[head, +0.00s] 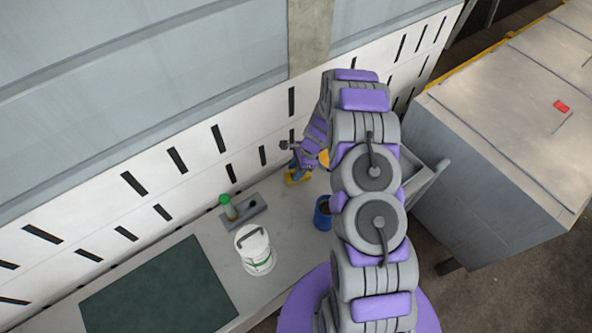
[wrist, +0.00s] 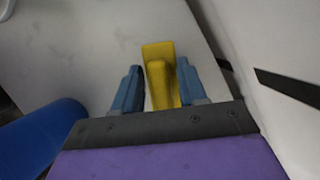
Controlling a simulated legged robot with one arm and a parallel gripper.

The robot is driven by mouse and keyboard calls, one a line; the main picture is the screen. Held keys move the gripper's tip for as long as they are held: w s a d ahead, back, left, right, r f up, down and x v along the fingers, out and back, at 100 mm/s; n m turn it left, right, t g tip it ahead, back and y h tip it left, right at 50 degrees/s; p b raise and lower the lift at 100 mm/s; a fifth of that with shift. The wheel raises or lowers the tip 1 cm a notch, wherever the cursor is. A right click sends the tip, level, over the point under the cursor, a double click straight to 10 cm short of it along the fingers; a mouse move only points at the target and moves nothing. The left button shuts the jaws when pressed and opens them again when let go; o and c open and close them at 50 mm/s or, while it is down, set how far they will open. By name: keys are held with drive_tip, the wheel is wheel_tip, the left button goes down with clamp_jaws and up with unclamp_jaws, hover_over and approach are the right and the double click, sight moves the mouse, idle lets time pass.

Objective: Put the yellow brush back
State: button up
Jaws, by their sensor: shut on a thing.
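The yellow brush (wrist: 160,75) is between the two blue fingers of my gripper (wrist: 158,90) in the wrist view. My gripper is shut on it. In the head view my gripper (head: 299,170) is at the far end of the bench by the slotted wall, with the yellow brush (head: 295,179) at its tips. I cannot tell whether the brush touches the bench. A grey holder block (head: 250,211) lies to the left, with a green-topped item (head: 228,206) standing at its left end. A blue cup (head: 322,219) stands nearer, partly behind my arm; it also shows in the wrist view (wrist: 40,138).
The white slotted wall (head: 190,145) runs close behind. A big grey box (head: 500,130) stands to the right.

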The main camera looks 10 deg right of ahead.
drive_tip(key=shift+d, duration=0.5)
drive_tip(key=o, duration=1)
drive_tip(key=shift+d, duration=0.25)
drive_tip(key=shift+o, duration=1)
drive_tip(key=shift+a, duration=0.15)
drive_tip(key=shift+a+r, duration=0.1)
drive_tip(key=shift+a, duration=0.3)
drive_tip(key=d+p+v, duration=0.1)
drive_tip(key=p+v, duration=0.1)
drive_tip(key=v, duration=0.9)
drive_tip(key=s+a+r+n+g+h, duration=0.1)
drive_tip(key=s+a+r+n, duration=0.25)
drive_tip(key=s+r, duration=0.45)
drive_tip(key=s+a+r+n, duration=0.2)
drive_tip(key=s+r+n, duration=0.3)
drive_tip(key=r, duration=0.8)
drive_tip(key=s+r+n+h, duration=0.1)
drive_tip(key=s+r+n, duration=0.2)
drive_tip(key=s, duration=0.5)
drive_tip(key=s+d+r+n+h, duration=0.1)
drive_tip(key=s+r+n, duration=0.2)
drive_tip(key=s, duration=0.6)
drive_tip(key=s+r+n+h, duration=0.1)
drive_tip(key=s+r+n, duration=0.2)
drive_tip(key=s, duration=0.5)
drive_tip(key=shift+s+r, duration=0.15)
drive_tip(key=shift+s, duration=0.1)
